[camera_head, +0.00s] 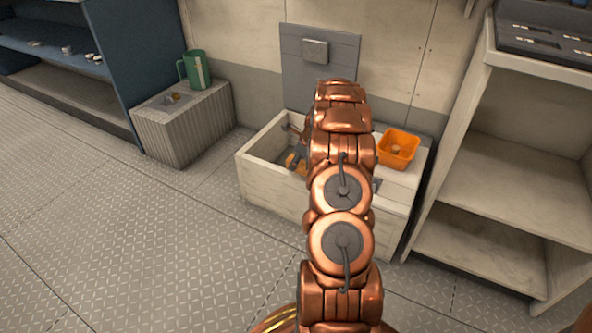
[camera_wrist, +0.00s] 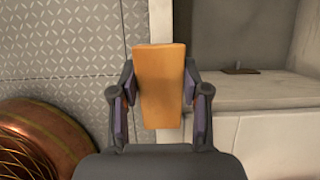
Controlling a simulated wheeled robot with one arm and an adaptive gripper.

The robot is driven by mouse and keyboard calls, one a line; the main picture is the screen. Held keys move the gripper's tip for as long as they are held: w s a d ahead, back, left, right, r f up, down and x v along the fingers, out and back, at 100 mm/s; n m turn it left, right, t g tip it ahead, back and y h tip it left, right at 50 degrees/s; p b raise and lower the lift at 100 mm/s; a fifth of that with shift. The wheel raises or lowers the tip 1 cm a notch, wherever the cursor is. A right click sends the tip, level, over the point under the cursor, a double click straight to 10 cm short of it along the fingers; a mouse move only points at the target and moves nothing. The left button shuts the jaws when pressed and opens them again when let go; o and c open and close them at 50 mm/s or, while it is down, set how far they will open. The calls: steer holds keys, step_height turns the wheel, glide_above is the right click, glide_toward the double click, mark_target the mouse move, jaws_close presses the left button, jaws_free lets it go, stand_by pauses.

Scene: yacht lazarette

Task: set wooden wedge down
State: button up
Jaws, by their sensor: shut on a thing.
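My gripper (camera_wrist: 161,80) is shut on the wooden wedge (camera_wrist: 163,105), an orange-brown block a little wider at its top in the wrist view. A dark finger presses on each side of it. The wedge is held in the air, with patterned metal floor behind it on the left and a pale cabinet edge behind it on the right.
A pale chest (camera_head: 268,186) has an open bin with tools (camera_head: 297,160); an orange tray (camera_head: 398,148) sits on its right part. A ribbed box (camera_head: 185,133) with a green mug (camera_head: 195,72) stands left. Pale shelves (camera_head: 492,185) stand right. The floor (camera_head: 130,240) at front left is clear.

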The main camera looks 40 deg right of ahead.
steer(key=shift+w+d+f+b, duration=0.1)
steer(key=shift+w+f+b, duration=0.2)
step_height(320, 180, down, 3)
steer(key=shift+f+b, duration=0.1)
steer(key=shift+b, duration=0.9)
steer(key=shift+p, duration=0.35)
steer(key=o, duration=1.2)
